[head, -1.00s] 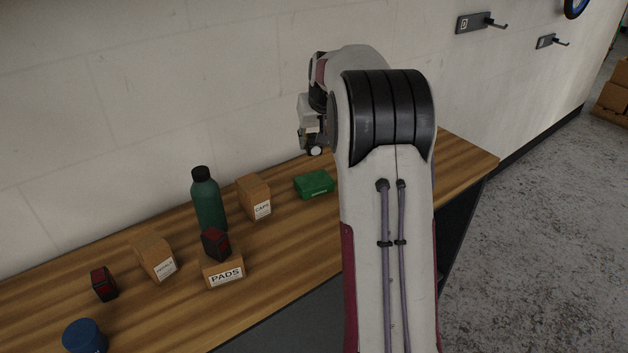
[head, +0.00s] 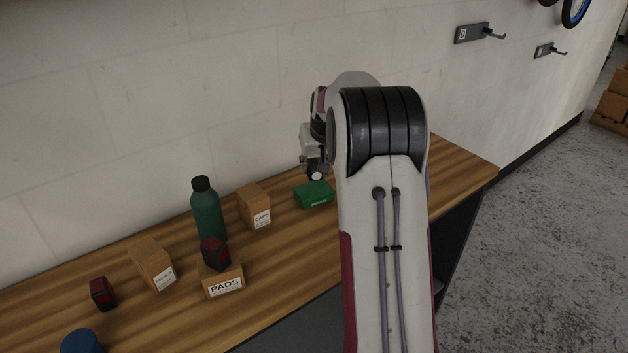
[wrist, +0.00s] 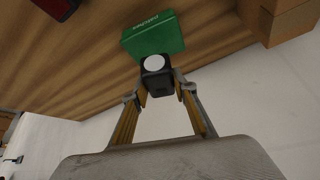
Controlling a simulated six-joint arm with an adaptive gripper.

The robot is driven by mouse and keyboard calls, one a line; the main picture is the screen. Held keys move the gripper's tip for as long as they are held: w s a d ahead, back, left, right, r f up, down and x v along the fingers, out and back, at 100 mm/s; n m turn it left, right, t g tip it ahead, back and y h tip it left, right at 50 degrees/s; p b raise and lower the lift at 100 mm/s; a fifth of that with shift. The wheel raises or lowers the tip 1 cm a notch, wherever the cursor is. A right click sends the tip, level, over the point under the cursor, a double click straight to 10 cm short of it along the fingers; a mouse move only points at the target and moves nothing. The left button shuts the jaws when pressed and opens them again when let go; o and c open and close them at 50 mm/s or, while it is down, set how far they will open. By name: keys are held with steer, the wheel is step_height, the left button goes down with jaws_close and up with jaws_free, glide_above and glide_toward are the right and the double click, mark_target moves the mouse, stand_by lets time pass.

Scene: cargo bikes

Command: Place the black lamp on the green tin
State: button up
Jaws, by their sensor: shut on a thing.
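The black lamp (wrist: 157,80), with a round white face, is held between the fingers of my gripper (wrist: 160,92) in the wrist view. The green tin (wrist: 150,38) shows just beyond the lamp, its side marked with white lettering. In the head view my gripper (head: 314,165) is low over the green tin (head: 314,197) on the bench, and the white face of the lamp (head: 317,176) shows just above the tin's back edge. I cannot tell whether lamp and tin touch. My arm hides part of the bench to the right.
Left of the tin on the wooden bench (head: 285,252) stand a CAPS box (head: 254,207), a green bottle (head: 207,211), a PADS box (head: 224,284) with a red-black lamp (head: 215,253) on top, another box (head: 153,264), another red-black lamp (head: 102,293) and a blue tin (head: 82,342).

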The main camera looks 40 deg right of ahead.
mark_target(314, 178)
steer(key=shift+f, duration=0.6)
steer(key=shift+f, duration=1.85)
steer(key=shift+f, duration=0.15)
steer(key=o, duration=1.1)
steer(key=shift+s+r, duration=0.2)
steer(key=shift+r, duration=0.35)
steer(key=v, duration=1.1)
